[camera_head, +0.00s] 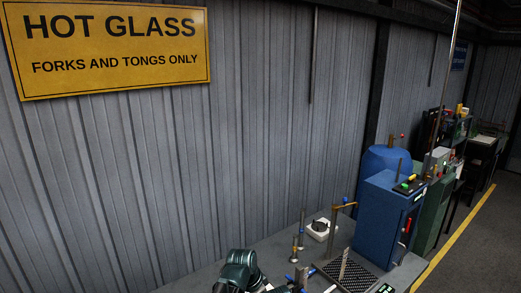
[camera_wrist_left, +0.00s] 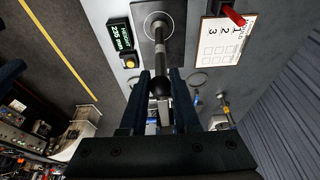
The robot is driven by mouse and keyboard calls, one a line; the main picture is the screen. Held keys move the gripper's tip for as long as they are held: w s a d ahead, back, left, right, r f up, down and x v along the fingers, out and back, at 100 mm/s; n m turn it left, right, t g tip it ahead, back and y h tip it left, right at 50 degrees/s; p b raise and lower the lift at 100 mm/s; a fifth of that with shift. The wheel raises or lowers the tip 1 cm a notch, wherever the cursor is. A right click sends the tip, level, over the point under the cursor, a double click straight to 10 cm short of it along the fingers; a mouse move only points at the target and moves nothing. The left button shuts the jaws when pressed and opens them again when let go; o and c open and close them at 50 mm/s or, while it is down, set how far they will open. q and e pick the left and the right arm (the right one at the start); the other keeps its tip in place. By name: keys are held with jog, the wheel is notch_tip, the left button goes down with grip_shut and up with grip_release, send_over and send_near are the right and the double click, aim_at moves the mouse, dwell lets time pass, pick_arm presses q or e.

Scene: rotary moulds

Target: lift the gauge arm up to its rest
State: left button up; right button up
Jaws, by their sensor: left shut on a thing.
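In the left wrist view a dark rod that looks like the gauge arm (camera_wrist_left: 161,52) runs from a round hub on a dark plate (camera_wrist_left: 146,45) toward my gripper. It ends in a black ball knob (camera_wrist_left: 159,87). My left gripper (camera_wrist_left: 161,77) is shut on this knob, with one dark finger on each side of it. In the head view only part of my left arm shows at the bottom edge, and I cannot make out the grip there. I cannot pick out the rest with certainty. My right gripper is in neither view.
A green-lettered display (camera_wrist_left: 120,36) and a yellow button (camera_wrist_left: 130,64) lie left of the rod; a numbered sheet (camera_wrist_left: 221,42) and red handle (camera_wrist_left: 233,16) lie right. In the head view a white block (camera_head: 320,231), a brass post (camera_head: 335,215) and a blue machine (camera_head: 383,220) stand on the right.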

pick_arm(q)
jog(key=shift+r, duration=0.1)
jog(key=shift+w+d+r+p, duration=0.1)
jog(key=shift+d+r+p, duration=0.05)
jog(key=shift+r+p, duration=0.6)
jog(key=shift+w+d+r+p, duration=0.1)
jog(key=shift+r+p, duration=0.55)
jog(key=shift+p, duration=0.1)
jog(key=shift+r, duration=0.1)
jog(key=shift+w+d+r+p, duration=0.2)
jog(key=shift+d+r+p, duration=0.05)
jog(key=shift+r+p, duration=0.4)
jog(key=shift+w+d+r+p, duration=0.15)
jog(key=shift+d+r+p, duration=0.05)
jog(key=shift+r+p, duration=0.25)
jog(key=shift+w+d+r+p, duration=0.1)
jog(key=shift+d+r+p, duration=0.1)
jog(key=shift+r+p, duration=0.2)
